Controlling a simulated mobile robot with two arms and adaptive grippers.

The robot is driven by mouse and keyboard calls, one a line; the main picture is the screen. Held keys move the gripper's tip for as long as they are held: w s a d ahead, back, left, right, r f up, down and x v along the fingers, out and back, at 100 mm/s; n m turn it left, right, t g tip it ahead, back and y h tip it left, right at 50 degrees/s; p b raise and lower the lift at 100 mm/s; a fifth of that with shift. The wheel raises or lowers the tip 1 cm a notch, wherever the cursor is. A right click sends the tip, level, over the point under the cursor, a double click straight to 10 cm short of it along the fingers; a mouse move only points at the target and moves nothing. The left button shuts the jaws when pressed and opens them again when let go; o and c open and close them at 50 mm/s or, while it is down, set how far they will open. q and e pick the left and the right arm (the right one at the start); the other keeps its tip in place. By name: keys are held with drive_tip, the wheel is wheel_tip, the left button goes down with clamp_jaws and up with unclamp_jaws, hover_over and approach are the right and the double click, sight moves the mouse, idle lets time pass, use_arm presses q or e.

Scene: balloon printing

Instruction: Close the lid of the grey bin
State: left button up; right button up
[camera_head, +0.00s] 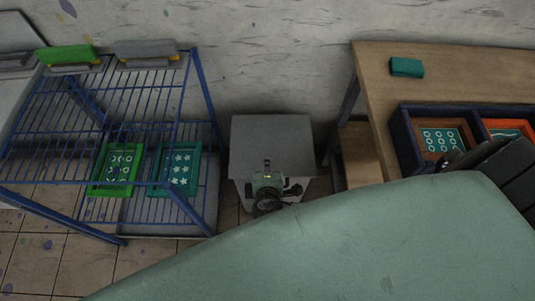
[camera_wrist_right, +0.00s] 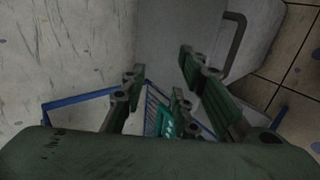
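The grey bin (camera_head: 272,142) stands against the wall between the blue rack and the wooden table. Its broad flat grey panel shows in the head view, with a paler part below it. I cannot tell whether that panel is the lid raised or lying flat. A small green and dark gripper (camera_head: 268,186), which appears to be my right one, is over the bin's near side. In the right wrist view, my right gripper (camera_wrist_right: 163,62) has its fingers spread with nothing between them. The grey bin (camera_wrist_right: 262,30) is behind them, with a dark bar handle (camera_wrist_right: 236,45). My left gripper is not in view.
A blue wire rack (camera_head: 130,105) on the left holds a green frame (camera_head: 94,187) and a teal frame (camera_head: 193,184). A wooden table (camera_head: 385,85) on the right carries a teal block (camera_head: 406,67) and dark-edged trays (camera_head: 404,135). Tiled floor shows left of the bin.

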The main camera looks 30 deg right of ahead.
drive_tip(key=v, duration=0.9)
drive_tip(key=shift+s+r, duration=0.25)
drive_tip(key=shift+s, duration=0.05)
drive_tip(key=shift+a, duration=0.15)
drive_tip(key=s+d+f+m+g+y, duration=0.1)
drive_tip(key=s+d+f+g, duration=0.2)
drive_tip(key=f, duration=0.9)
drive_tip(key=s+d+f+m+g+y, duration=0.1)
drive_tip(key=s+d+f+g, duration=0.15)
drive_tip(key=f, duration=0.95)
drive_tip(key=s+d+f+m+g+y, duration=0.1)
drive_tip(key=s+f+m, duration=0.3)
drive_tip(key=s, duration=0.6)
drive_tip(key=s+d+f+m+g+y, duration=0.1)
drive_tip(key=s+f+m, duration=0.3)
drive_tip(key=s+f, duration=0.4)
drive_tip(key=s+g, duration=0.1)
drive_tip(key=s, duration=0.2)
drive_tip(key=shift+d+f+y, duration=0.3)
